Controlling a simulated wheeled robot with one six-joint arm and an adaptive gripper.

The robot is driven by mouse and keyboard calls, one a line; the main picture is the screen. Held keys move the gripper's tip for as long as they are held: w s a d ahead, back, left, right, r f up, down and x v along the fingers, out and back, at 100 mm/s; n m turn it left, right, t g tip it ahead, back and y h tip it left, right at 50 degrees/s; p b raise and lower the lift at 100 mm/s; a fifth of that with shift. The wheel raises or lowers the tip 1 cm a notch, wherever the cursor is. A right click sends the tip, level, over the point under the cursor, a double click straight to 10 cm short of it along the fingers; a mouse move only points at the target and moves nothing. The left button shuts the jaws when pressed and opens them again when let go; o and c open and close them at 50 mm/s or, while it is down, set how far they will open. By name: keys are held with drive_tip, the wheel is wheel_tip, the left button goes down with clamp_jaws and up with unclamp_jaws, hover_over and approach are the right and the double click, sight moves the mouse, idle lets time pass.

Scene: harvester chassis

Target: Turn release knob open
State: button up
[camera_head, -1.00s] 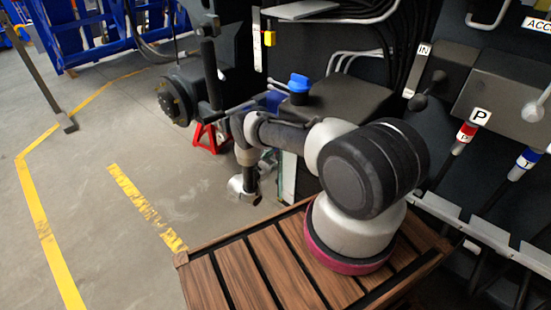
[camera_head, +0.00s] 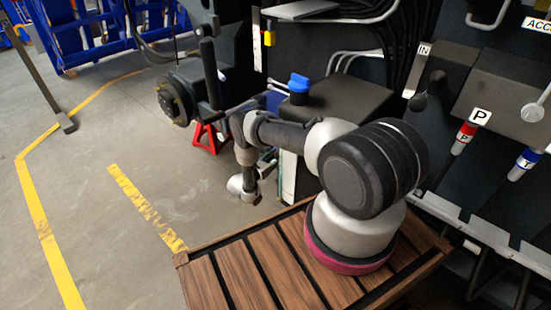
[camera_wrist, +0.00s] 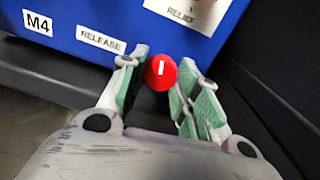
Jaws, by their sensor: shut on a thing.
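The red release knob (camera_wrist: 160,72) is round with a short white mark that stands nearly upright in the wrist view. It sits at the lower edge of a blue panel (camera_wrist: 190,42), just right of the RELEASE label (camera_wrist: 101,39). My gripper (camera_wrist: 160,80) has its green-padded fingers on either side of the knob and is shut on it. In the head view my arm reaches down beside the machine, and the fingers and the knob cannot be made out.
The blue panel also carries an M4 label (camera_wrist: 38,23) and a RELIEF label (camera_wrist: 182,14). A dark wall (camera_wrist: 285,60) stands close on the right in the wrist view. In the head view a red stand (camera_head: 206,136) is near my arm, with open floor (camera_head: 130,150) to the left.

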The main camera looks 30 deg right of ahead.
drive_tip(key=shift+a+n+g+h, duration=0.15)
drive_tip(key=shift+n+g, duration=0.15)
drive_tip(key=shift+n, duration=7.4)
drive_tip(key=shift+d+n+g+h, duration=0.15)
drive_tip(key=shift+n+g, duration=0.15)
drive_tip(key=shift+n, duration=7.4)
drive_tip(key=shift+a, duration=0.1)
drive_tip(key=o, duration=1.1)
drive_tip(key=shift+c, duration=0.2)
drive_tip(key=v, duration=1.2)
